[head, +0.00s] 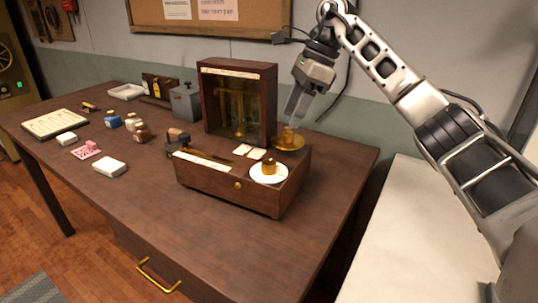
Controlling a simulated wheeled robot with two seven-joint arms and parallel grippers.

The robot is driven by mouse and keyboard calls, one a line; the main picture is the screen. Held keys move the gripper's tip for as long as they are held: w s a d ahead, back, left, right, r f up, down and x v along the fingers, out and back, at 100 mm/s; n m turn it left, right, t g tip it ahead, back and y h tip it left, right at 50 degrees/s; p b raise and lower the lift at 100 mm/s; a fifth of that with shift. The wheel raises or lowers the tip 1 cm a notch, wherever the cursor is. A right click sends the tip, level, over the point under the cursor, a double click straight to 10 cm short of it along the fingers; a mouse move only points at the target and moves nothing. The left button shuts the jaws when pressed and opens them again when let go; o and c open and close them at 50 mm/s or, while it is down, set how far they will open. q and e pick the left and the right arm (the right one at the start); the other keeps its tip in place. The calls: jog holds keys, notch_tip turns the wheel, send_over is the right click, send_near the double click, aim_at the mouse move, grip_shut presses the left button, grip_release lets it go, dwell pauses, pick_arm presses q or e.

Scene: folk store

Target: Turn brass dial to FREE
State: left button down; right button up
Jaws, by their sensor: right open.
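A brass knob (269,164) stands on a round white dial plate (257,176) on the right part of the low wooden box; any lettering on it is too small to read. My right gripper (295,119) is open and points down, behind and a little right of the dial. Its fingertips are just above a brass piece (287,134) standing on a round brass pan (298,143). I cannot tell whether they touch it. Nothing shows held between the fingers. My left gripper is not in view.
A glass-fronted wooden case (238,68) stands at the back of the box, left of my right gripper. White cards (248,152) lie between case and dial. Small jars, blocks and a tray (53,123) occupy the table's left. The table's front right is clear.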

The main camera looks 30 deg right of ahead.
aim_at(270, 161)
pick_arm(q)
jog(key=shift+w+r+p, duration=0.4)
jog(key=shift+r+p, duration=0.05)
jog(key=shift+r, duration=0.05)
pick_arm(e)
jog(key=x, duration=1.2)
jog(key=shift+f, duration=0.1)
jog(key=c, duration=1)
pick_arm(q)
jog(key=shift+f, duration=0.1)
